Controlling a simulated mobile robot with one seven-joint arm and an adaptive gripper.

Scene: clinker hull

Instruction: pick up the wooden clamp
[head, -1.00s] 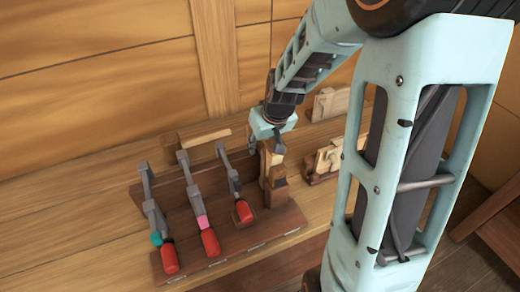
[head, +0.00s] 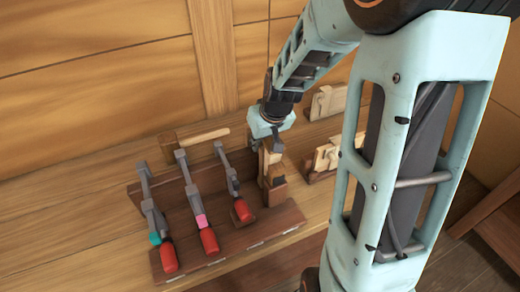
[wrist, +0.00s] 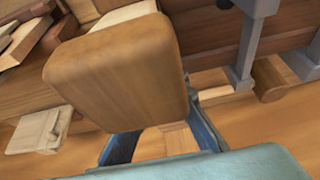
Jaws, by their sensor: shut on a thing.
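The wooden clamp (head: 268,172) is a tan, blocky piece at the right end of the dark wooden rack (head: 250,236). In the wrist view its large rounded wooden block (wrist: 115,75) fills the upper middle. My gripper (head: 272,145) is above and around the clamp's upper part, shut on it. In the wrist view the two blue fingers of my gripper (wrist: 165,142) reach behind the block, one on each side. Their contact with the wood is hidden. I cannot tell whether the clamp's lower end is clear of the rack.
Several metal bar clamps with red handles (head: 209,241) lean in the rack, left of my gripper. A wooden mallet-like piece (head: 202,138) lies behind them. Pale wooden pieces (head: 327,157) stand to the right. The bench (head: 60,225) is clear at left.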

